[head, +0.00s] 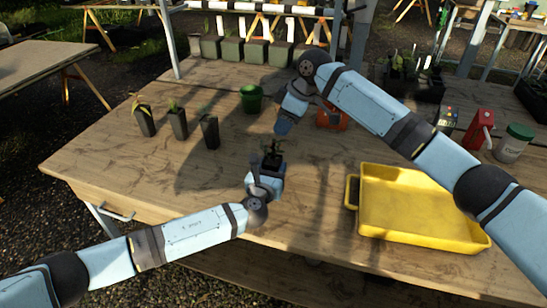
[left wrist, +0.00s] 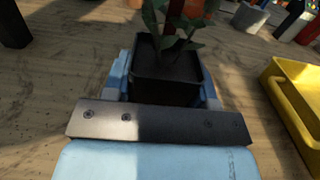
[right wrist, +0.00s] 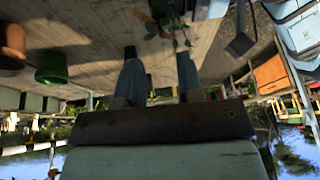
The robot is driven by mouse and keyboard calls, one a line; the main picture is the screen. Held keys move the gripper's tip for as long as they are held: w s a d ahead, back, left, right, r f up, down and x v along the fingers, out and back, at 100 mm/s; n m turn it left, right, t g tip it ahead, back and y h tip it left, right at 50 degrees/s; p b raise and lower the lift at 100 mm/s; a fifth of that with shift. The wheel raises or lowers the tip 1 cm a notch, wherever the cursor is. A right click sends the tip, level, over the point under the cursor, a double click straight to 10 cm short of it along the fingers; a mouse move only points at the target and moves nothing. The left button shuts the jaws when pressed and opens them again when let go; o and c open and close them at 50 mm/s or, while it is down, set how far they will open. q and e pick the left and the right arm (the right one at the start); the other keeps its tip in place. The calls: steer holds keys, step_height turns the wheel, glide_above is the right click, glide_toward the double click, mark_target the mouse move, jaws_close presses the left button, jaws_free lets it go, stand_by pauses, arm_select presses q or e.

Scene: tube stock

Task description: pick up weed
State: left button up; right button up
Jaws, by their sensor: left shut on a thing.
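My left gripper (head: 268,170) is shut on a dark square pot (left wrist: 168,72), held upright near the front of the table. A leafy green plant (left wrist: 172,38) grows in the pot; it also shows in the head view (head: 272,150). In the right wrist view, green leaves (right wrist: 178,42) and a reddish-brown leaf (right wrist: 148,20) show beyond the fingertips. I cannot tell which growth is the weed. My right gripper (right wrist: 160,68) is open and empty, with a gap between its fingers.
A yellow tray (head: 420,205) lies to the right of the pot. Several dark pots with seedlings (head: 178,122) stand at the left. A green pot (head: 251,98) and an orange object (head: 332,120) stand behind. A red bottle (head: 478,130) and a green-lidded jar (head: 513,143) stand far right.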

mark_target(274, 143)
step_height(274, 143, up, 4)
steer(key=a+h, duration=0.2)
steer(key=h, duration=0.2)
steer(key=shift+g+h, duration=0.3)
steer(key=f, duration=0.6)
steer(key=shift+w+d+f, duration=0.1)
steer(key=shift+w+f, duration=0.15)
steer(key=shift+w, duration=0.15)
steer(key=f, duration=0.4)
steer(key=shift+s+a+f, duration=0.1)
steer(key=shift+s+a, duration=0.2)
steer(key=shift+a, duration=0.1)
steer(key=shift+f, duration=0.55)
jaws_close()
